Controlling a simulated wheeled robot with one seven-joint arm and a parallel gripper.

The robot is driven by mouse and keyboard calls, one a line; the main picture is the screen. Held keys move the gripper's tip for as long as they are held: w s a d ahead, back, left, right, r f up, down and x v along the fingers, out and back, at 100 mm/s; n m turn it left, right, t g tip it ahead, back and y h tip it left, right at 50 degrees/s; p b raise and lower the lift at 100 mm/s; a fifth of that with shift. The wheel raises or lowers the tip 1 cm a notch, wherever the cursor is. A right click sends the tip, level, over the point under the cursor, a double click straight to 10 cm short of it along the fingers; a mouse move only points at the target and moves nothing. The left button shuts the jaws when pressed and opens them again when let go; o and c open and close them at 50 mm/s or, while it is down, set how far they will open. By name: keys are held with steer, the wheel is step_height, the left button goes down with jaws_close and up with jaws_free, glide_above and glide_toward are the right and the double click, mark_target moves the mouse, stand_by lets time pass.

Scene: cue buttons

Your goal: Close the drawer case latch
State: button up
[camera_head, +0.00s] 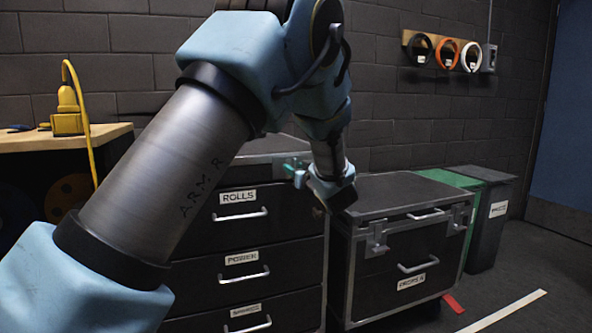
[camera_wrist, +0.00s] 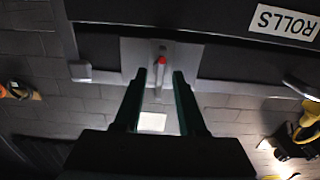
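The black drawer case (camera_head: 285,239) has stacked drawers labelled ROLLS, POWER and one more partly readable; all look shut. In the wrist view, which is upside down, its ROLLS drawer label (camera_wrist: 284,22) is at the top right. The latch (camera_wrist: 161,62) is a small lever with a red mark on a grey metal plate (camera_wrist: 190,52) at the case's edge. My gripper (camera_wrist: 160,74) is open, its two dark green fingers on either side of the lever with gaps; contact cannot be told. In the head view my gripper (camera_head: 292,168) is at the case's top edge, and the latch is not clear.
A second black case (camera_head: 380,270) with metal corners and clasps stands to the right. Green and grey bins (camera_head: 487,225) are beyond it. A wooden bench (camera_head: 60,140) with a yellow tool (camera_head: 68,122) is at left. Rings (camera_head: 446,52) hang on the wall.

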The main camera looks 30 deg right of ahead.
steer(key=shift+c, duration=0.2)
jaws_close()
steer(key=shift+f+n, duration=0.1)
steer(key=shift+n, duration=0.2)
steer(key=shift+a+f+n+b, duration=0.1)
steer(key=shift+n+b, duration=2.75)
steer(key=shift+b, duration=0.05)
steer(key=shift+a+f+n+b, duration=0.15)
steer(key=shift+n+b, duration=2.7)
steer(key=shift+n, duration=0.05)
steer(key=shift+a+f+n+b, duration=0.1)
steer(key=shift+n+b, duration=2.75)
steer(key=shift+b, duration=0.05)
